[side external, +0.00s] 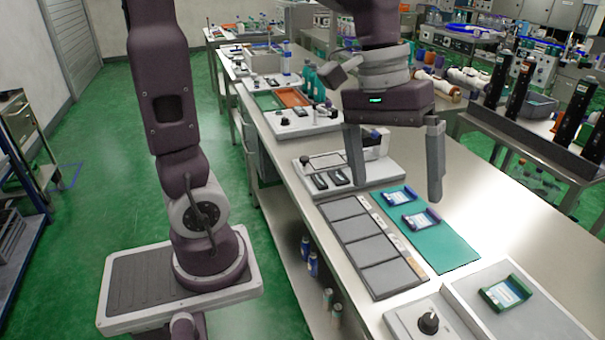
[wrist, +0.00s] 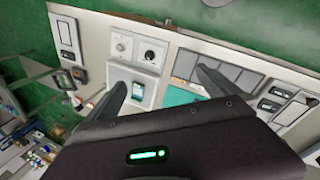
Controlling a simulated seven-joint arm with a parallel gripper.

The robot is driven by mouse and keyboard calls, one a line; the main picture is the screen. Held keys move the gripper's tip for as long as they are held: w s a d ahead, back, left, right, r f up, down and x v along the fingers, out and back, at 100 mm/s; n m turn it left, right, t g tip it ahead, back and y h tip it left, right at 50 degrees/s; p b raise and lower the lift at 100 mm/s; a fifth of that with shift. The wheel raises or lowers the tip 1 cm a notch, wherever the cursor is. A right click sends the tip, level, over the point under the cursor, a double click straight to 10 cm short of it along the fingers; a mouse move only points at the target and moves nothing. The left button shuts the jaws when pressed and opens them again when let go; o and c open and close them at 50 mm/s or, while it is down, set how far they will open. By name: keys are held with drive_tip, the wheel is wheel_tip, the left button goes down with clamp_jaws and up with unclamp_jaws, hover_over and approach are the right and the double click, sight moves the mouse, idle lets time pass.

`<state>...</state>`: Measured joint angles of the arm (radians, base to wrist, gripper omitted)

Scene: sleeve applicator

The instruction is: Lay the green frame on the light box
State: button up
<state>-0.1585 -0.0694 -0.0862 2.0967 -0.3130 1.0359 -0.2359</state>
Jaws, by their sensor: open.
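The green frame (side external: 505,293) is a small tray-like piece with a pale label. It lies flat on the pale, low-rimmed box (side external: 548,318) at the bottom right, which looks like the light box. In the wrist view the green frame (wrist: 136,93) shows on the white surface, close to the left finger. My gripper (side external: 396,190) is open, fingers pointing down and wide apart, with nothing seen between them. It is above the bench, farther back than the green frame and near the teal mat. The wrist view also shows my gripper (wrist: 160,82).
A blue frame (side external: 398,196) and a purple frame (side external: 422,219) lie on the teal mat (side external: 447,250). Grey panels (side external: 368,250) lie left of it. A knob unit (side external: 428,322) stands beside the box. A white device (side external: 345,170) stands behind. The bench's right side is clear.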

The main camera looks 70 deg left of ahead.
drive_tip(key=s+a+m+t+y, duration=0.3)
drive_tip(key=s+a+m+t, duration=0.1)
drive_tip(key=s, duration=0.8)
drive_tip(key=shift+s+m, duration=0.2)
drive_tip(key=shift+m, duration=0.4)
